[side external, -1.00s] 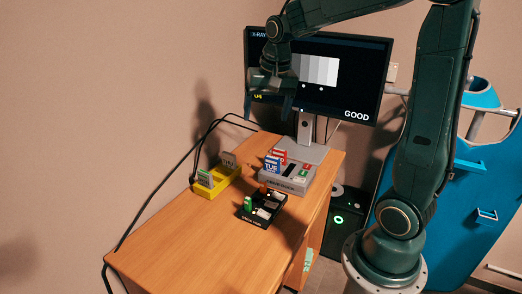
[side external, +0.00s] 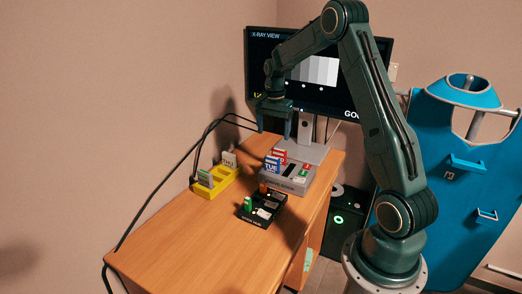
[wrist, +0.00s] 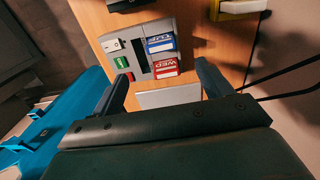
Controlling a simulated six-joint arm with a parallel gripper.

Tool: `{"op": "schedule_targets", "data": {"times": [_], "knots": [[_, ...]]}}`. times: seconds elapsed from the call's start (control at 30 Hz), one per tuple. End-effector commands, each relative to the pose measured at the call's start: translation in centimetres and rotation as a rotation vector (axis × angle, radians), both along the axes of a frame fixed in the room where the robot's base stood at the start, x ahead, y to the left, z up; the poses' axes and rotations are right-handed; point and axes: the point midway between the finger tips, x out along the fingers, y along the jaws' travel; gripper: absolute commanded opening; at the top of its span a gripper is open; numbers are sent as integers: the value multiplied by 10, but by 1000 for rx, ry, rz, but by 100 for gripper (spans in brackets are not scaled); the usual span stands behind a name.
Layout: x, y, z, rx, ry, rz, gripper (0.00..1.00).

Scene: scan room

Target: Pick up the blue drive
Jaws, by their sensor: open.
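The blue drive (side external: 272,166), marked TUE, stands upright in a grey dock (side external: 297,186) on the desk. It also shows in the wrist view (wrist: 160,43), beside the red drive (wrist: 166,68) marked WED. The red drive (side external: 280,155) stands just behind the blue one in the side view. My gripper (side external: 274,133) is open and empty, above the desk in front of the monitor and higher than the drives. In the wrist view its two fingers (wrist: 160,85) are spread wide, with the red drive showing nearer to them than the blue one.
A yellow tray (side external: 222,182) with grey drives stands left of the dock. A black tray (side external: 262,217) with a green and an orange drive is in front. A monitor (side external: 347,85) stands behind, with cables on the left. The desk's (side external: 185,245) front is clear.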

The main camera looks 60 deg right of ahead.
Motion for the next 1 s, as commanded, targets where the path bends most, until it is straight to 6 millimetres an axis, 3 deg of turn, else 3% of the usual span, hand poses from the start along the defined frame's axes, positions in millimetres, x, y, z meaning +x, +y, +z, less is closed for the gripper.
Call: {"op": "schedule_targets", "data": {"times": [0.37,0.8,1.0], "knots": [[0,-1,-12,1,1,-2,78],[0,0,-72,2,2,-1,78],[0,0,-86,0,1,-1,78]]}}
